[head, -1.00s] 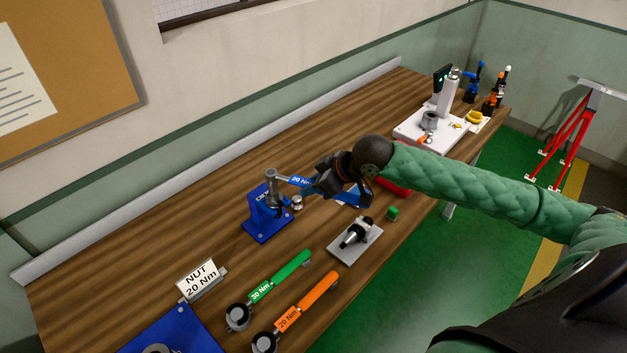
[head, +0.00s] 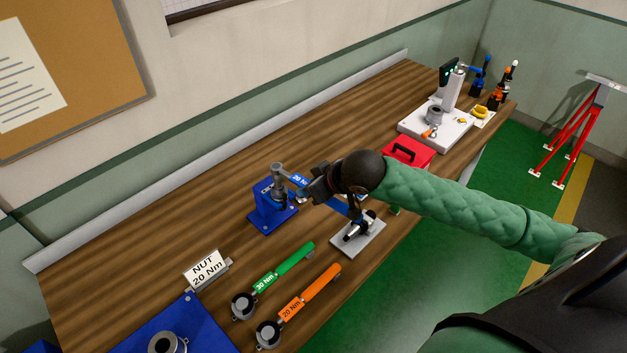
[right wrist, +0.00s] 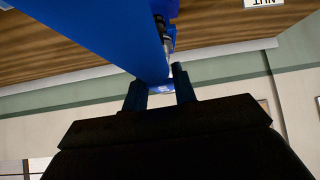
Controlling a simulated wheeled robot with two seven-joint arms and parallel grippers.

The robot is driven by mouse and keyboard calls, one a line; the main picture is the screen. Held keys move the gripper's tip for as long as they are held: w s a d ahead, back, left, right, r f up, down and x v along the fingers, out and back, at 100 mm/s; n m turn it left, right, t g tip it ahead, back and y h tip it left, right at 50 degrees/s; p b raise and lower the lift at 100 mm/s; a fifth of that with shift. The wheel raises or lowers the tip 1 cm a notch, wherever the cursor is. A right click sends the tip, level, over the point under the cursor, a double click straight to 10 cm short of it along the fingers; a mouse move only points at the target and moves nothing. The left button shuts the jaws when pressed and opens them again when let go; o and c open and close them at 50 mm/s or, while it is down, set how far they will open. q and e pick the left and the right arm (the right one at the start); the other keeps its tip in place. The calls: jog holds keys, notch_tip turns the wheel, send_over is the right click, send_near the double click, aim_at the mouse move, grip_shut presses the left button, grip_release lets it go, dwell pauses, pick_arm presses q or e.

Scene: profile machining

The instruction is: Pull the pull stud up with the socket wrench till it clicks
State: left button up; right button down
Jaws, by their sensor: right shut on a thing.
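A socket wrench with a blue handle marked 20 Nm (head: 299,181) has its grey head (head: 278,172) at the top of a blue stand (head: 264,208) on the bench. My right gripper (head: 318,189) is shut on the handle, which slants toward the front right. In the right wrist view the blue handle (right wrist: 105,35) runs between my right gripper's fingers (right wrist: 160,90). The pull stud cannot be made out; the wrench head and stand cover that spot. My left gripper is out of view.
A grey plate with a black tool holder (head: 350,246) lies under the handle's far end. Green (head: 275,270) and orange (head: 302,300) wrenches lie in front. A red toolbox (head: 408,152) stands behind my arm.

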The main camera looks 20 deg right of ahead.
jog(key=shift+r, duration=0.15)
jog(key=shift+r, duration=1.25)
jog(key=shift+r, duration=1.9)
